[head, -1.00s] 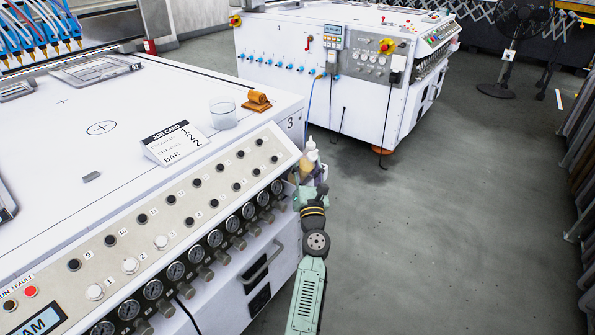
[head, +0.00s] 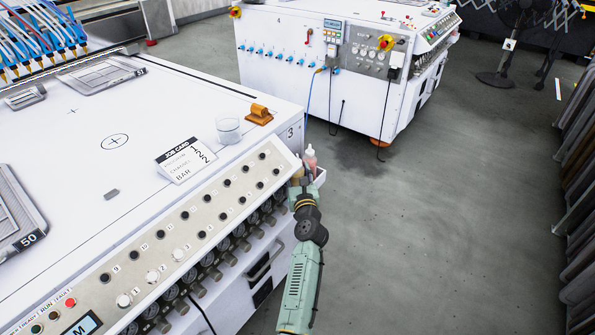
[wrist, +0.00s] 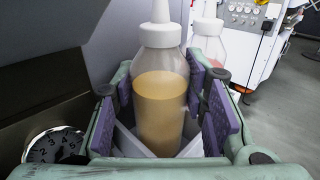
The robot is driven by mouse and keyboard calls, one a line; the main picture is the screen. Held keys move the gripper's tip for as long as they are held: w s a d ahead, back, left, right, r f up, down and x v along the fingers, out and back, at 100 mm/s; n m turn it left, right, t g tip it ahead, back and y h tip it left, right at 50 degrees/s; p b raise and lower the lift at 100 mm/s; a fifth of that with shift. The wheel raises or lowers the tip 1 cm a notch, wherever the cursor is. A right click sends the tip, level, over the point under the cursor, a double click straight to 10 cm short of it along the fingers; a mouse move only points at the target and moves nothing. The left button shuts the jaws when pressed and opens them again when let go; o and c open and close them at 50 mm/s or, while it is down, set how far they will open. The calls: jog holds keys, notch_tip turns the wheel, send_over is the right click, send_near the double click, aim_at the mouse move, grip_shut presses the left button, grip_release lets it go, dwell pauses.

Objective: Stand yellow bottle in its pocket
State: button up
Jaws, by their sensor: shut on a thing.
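The yellow bottle (wrist: 160,108) is clear with a white nozzle cap and amber liquid inside. It stands upright between the purple pads of my gripper (wrist: 168,115) in the wrist view, and my gripper is shut on it. White holder walls (wrist: 128,140) show around its lower part. The bottle's foot is hidden, so I cannot tell whether it rests on the pocket floor. In the head view my gripper (head: 303,188) is at the machine's right front corner and mostly hides the yellow bottle.
A second bottle with pinkish liquid (head: 310,160) stands just beyond, and also shows in the wrist view (wrist: 208,50). A gauge (wrist: 55,145) is close at left.

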jog(key=shift+r, duration=0.15)
jog(key=o, duration=1.1)
jog(key=shift+f, duration=0.25)
jog(key=shift+c, duration=0.2)
jog(key=shift+r, duration=0.1)
jog(key=shift+r, duration=0.25)
jog(key=s+d, duration=0.1)
jog(key=s, duration=1.1)
jog(key=shift+d+p, duration=0.35)
jog(key=shift+d, duration=0.05)
jog(key=shift+f, duration=0.1)
